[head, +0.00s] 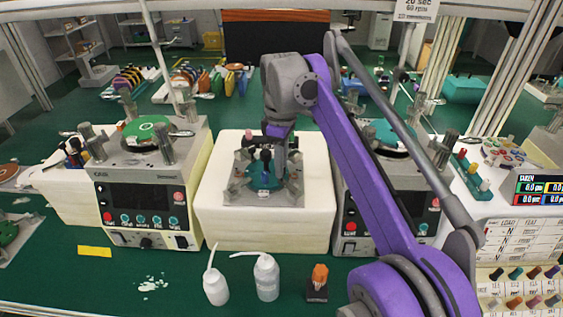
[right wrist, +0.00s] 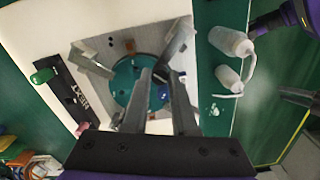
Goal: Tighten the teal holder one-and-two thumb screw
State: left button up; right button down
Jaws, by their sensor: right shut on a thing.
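The teal holder (head: 262,178) lies in a grey metal fixture on the white block at the middle; its round teal plate also shows in the right wrist view (right wrist: 124,82). A dark blue thumb screw (head: 266,157) stands upright on it, and its blue part (right wrist: 163,91) shows between my fingers in the right wrist view. My right gripper (head: 274,150) reaches down from above and is shut on the blue thumb screw; its two fingers (right wrist: 163,84) partly cover the screw and plate.
A lapping machine (head: 145,205) stands left of the block, and another (head: 355,215) is partly behind my right arm. Two white bottles (head: 215,287) (head: 266,278) and an orange-topped item (head: 318,283) stand in front. A white spill (head: 152,284) lies on the green bench.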

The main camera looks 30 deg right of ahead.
jog(key=m+p, duration=0.3)
jog(key=shift+r+m, duration=0.15)
jog(key=shift+m, duration=0.25)
jog(key=m+p, duration=0.2)
jog(key=m, duration=0.2)
jog(key=shift+p, duration=0.3)
jog(key=m+p, duration=0.2)
jog(key=m, duration=0.3)
jog(key=m+p, duration=0.1)
jog(key=m, duration=0.3)
jog(key=shift+m, duration=0.4)
jog(key=c, duration=0.7)
grip_release()
